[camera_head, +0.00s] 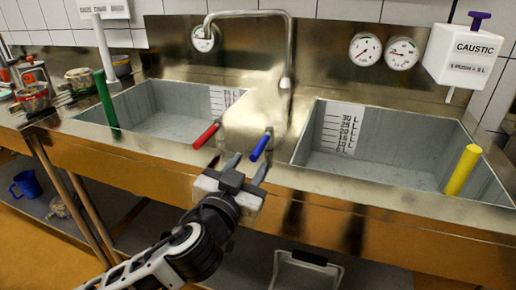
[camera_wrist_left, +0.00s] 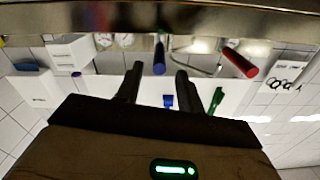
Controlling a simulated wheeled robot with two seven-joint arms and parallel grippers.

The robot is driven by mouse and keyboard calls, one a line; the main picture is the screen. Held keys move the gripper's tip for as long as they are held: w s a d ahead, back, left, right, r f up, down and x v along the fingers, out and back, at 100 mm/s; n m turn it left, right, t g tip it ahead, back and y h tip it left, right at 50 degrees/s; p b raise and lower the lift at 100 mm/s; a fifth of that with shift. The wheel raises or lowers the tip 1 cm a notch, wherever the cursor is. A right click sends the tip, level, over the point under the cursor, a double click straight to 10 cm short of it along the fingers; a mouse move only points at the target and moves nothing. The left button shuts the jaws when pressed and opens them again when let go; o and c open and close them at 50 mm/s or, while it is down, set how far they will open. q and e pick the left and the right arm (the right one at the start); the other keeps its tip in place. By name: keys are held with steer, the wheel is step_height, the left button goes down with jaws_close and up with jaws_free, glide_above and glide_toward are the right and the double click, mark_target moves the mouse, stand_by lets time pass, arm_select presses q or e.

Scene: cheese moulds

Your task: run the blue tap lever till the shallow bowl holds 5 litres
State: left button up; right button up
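The blue tap lever (camera_head: 261,146) sticks up from the sink's front ledge, right of the red lever (camera_head: 206,135). My left gripper (camera_head: 248,166) is open just in front of the blue lever. In the left wrist view the blue lever (camera_wrist_left: 159,58) shows between the two open fingers (camera_wrist_left: 154,84); I cannot tell whether they touch it. The right bowl (camera_head: 390,165) has a litre scale (camera_head: 341,132) and shows no clear water. The left bowl (camera_head: 180,112) also looks empty. I cannot tell which is shallower. My right gripper is out of view.
The tap spout (camera_head: 285,84) hangs between the bowls, with no stream visible. A green tube (camera_head: 106,98) stands in the left bowl and a yellow tube (camera_head: 462,170) in the right. A caustic dispenser (camera_head: 465,60) hangs at the right. Moulds (camera_head: 33,97) stand at the far left.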

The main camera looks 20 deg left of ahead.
mark_target(258, 151)
arm_select(q)
steer(key=w, duration=0.6)
steer(key=shift+w+d, duration=0.15)
steer(key=shift+w, duration=0.1)
jaws_close()
